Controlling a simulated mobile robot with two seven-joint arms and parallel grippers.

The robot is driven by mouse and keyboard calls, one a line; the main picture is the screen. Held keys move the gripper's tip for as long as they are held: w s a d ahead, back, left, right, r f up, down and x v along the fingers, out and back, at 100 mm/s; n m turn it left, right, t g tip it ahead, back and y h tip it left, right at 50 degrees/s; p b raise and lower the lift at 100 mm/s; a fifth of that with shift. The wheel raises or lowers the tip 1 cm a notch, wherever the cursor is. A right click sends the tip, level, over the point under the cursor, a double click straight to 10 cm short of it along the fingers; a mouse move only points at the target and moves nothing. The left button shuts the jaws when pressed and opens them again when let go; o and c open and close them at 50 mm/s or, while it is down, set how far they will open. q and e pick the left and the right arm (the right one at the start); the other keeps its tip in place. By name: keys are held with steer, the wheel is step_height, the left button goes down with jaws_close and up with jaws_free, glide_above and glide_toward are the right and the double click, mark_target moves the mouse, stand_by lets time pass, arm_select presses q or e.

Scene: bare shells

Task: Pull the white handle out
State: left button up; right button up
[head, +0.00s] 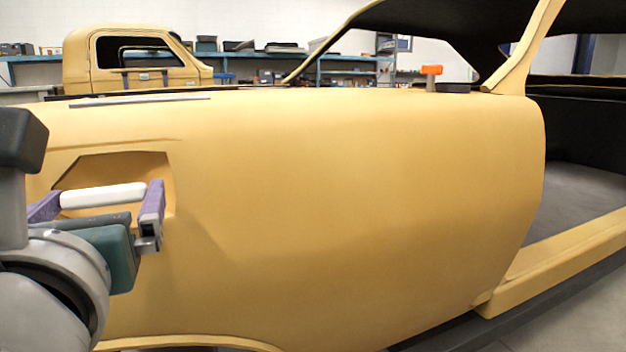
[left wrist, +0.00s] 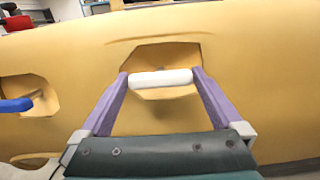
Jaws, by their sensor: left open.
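The white handle (head: 103,196) is a short, rounded bar at a recess in the yellow car shell's side. It also shows in the left wrist view (left wrist: 160,78), lying level across the recess. My left gripper (head: 100,200) is open, with one purple finger by each end of the handle. In the left wrist view my fingertips (left wrist: 160,74) span the handle's length; I cannot tell whether they touch it. My left arm hides the lower left of the recess in the head view. My right gripper is not in view.
The yellow car shell (head: 340,200) fills the front. A blue handle (left wrist: 16,105) sits at another recess to the left. An orange-topped object (head: 431,71) and a dark shallow dish (head: 454,87) stand on the shell's upper edge. Another yellow shell (head: 80,65) and workbenches are behind.

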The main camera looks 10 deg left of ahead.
arm_select(q)
steer(key=shift+x, duration=0.75)
